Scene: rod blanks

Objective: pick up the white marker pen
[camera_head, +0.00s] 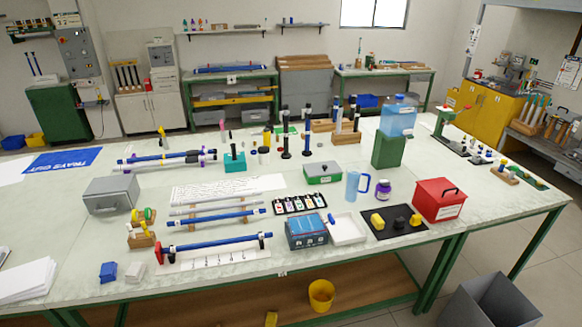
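I cannot single out a white marker pen with certainty at this size. A small blue item (331,219) lies at the white tray (349,238) near the front middle of the table; its kind is unclear. Pale thin rods (225,207) lie on the left half of the table, with a blue rod (212,219) and a longer blue rod with a red end (210,244) in front of them. Neither of my grippers shows in the head view.
The worktable (100,240) is crowded. A grey bin (490,302) stands on the floor at right.

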